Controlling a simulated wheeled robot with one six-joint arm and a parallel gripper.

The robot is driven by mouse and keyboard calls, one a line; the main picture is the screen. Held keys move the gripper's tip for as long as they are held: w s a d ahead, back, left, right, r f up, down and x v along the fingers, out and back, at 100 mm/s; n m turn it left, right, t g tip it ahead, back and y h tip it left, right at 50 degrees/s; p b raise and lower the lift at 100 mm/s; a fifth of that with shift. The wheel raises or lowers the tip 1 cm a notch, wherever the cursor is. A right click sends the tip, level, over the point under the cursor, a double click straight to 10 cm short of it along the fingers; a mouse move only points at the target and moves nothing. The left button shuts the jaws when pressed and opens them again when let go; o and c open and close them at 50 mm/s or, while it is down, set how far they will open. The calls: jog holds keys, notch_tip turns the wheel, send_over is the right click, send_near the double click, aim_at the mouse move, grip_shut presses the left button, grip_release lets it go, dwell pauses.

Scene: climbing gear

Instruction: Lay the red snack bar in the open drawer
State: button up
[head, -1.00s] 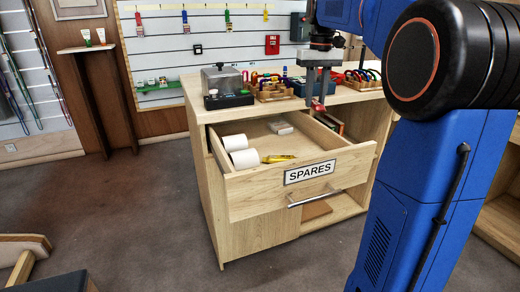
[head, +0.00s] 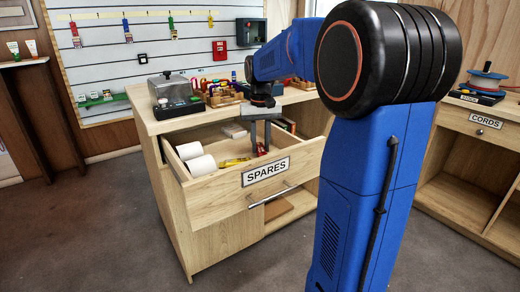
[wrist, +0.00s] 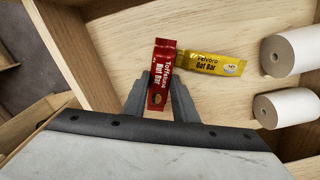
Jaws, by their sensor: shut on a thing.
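The red snack bar (wrist: 160,78) is between the fingertips of my gripper (wrist: 160,98), which is shut on it. In the head view the red bar (head: 262,149) shows just below my gripper (head: 260,146), inside the outline of the open drawer (head: 216,190) labelled SPARES. In the wrist view the drawer floor (wrist: 215,100) lies below the bar. Whether the bar touches the floor I cannot tell. A yellow oat bar (wrist: 213,63) lies right beside the red bar's upper end.
Two white rolls (wrist: 293,50) (wrist: 280,107) lie in the drawer beyond the yellow bar. A scale (head: 174,95) and racks of gear (head: 222,97) stand on the cabinet top.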

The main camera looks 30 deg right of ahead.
aim_at(261, 148)
jog(key=shift+f, duration=0.9)
jog(key=shift+f, duration=0.15)
jog(key=o, duration=1)
notch_tip(261, 148, up, 12)
jog(key=shift+r, duration=0.15)
jog(key=shift+s, duration=0.1)
